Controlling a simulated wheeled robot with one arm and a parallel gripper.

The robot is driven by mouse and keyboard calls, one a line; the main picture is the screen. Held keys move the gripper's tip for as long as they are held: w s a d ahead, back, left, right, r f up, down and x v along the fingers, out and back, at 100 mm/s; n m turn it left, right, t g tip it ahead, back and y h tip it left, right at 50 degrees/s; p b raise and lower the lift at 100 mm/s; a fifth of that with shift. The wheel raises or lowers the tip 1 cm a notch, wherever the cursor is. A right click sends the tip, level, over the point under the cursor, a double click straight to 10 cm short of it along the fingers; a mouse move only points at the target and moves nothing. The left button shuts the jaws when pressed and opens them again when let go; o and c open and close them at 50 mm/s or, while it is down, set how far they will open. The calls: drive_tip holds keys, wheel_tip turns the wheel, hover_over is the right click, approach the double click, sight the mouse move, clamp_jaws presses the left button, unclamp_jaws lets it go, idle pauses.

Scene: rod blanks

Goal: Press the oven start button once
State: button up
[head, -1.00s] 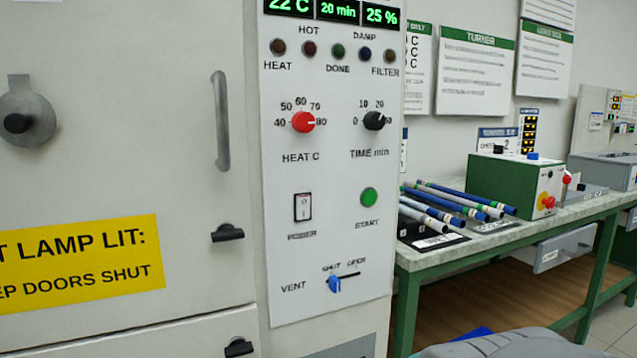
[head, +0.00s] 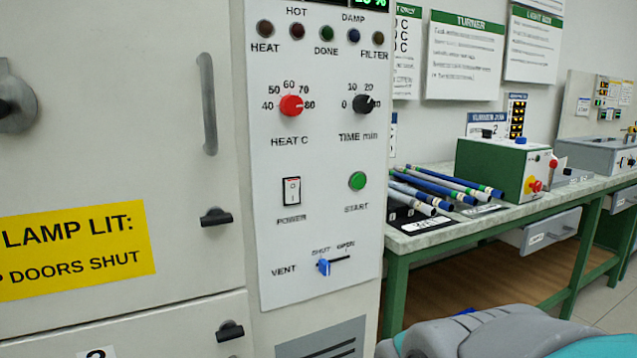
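The oven's white control panel (head: 325,225) faces me left of centre. The green round start button (head: 357,181), labelled START, sits on its right side. Left of it is the power rocker switch (head: 291,191). Above are the red heat knob (head: 291,105), pointing near 80, and the black time knob (head: 363,104). Below is the blue vent slider (head: 324,267), at the SHUT end. The row of indicator lamps (head: 326,33) looks unlit. The display is mostly cut off at the top. My gripper is not in view; nothing touches the start button.
The oven door (head: 110,120) with its vertical handle (head: 208,104) is left of the panel. A green-framed bench (head: 440,238) at right bears several rods (head: 443,186) and a green machine (head: 500,168). A grey and teal part, apparently my arm, shows at lower right.

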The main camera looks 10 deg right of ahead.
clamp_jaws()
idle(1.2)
